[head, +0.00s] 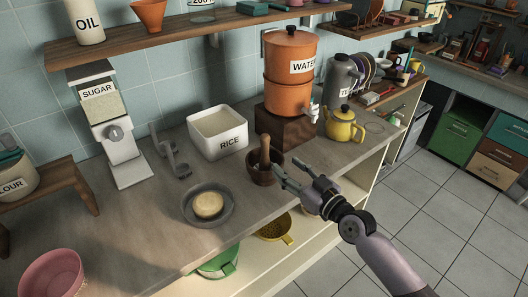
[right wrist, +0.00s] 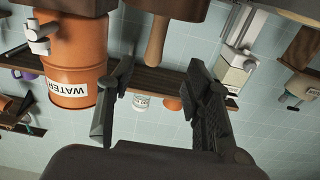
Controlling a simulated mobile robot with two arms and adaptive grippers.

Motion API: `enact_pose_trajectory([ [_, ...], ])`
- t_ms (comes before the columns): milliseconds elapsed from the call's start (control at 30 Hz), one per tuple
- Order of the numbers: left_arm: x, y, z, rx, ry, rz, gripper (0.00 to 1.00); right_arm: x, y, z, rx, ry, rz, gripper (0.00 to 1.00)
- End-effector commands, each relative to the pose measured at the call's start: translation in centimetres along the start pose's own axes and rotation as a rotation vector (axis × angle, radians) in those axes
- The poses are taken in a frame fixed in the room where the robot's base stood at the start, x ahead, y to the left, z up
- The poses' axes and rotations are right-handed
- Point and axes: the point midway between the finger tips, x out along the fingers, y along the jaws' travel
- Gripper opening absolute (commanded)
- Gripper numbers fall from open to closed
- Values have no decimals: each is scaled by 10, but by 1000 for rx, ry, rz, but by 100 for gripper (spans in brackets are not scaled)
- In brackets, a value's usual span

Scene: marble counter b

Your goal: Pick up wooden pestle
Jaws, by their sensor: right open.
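The wooden pestle (head: 265,152) stands in the dark wooden mortar (head: 261,174) on the counter, its handle sticking up with a slight tilt. In the right wrist view, which is upside down, the pestle handle (right wrist: 156,42) points down from the mortar (right wrist: 168,7), ahead of the gap between the fingertips. My right gripper (head: 281,174) is open and empty, just right of the mortar at the counter's front edge. It also shows in the right wrist view (right wrist: 160,75) with its fingers spread. The pestle's lower end is hidden inside the mortar. My left gripper is not in view.
The orange water dispenser (head: 289,90) on its wooden block (head: 285,128) stands behind the mortar. A white rice bin (head: 218,133) is behind left, a grey plate (head: 190,213) with a round yellowish item is front left, and a yellow teapot (head: 341,128) is right.

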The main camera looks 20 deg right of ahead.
Motion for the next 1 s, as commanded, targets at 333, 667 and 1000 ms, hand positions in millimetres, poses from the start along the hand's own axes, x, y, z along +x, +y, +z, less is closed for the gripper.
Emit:
enact_pose_trajectory([
  [333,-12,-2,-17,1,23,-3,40,61,1,0,0,-1,1,46],
  [667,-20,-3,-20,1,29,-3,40,94,5,-7,1,0,1,46],
  [1000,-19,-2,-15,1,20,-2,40,117,5,-4,-1,-2,1,46],
])
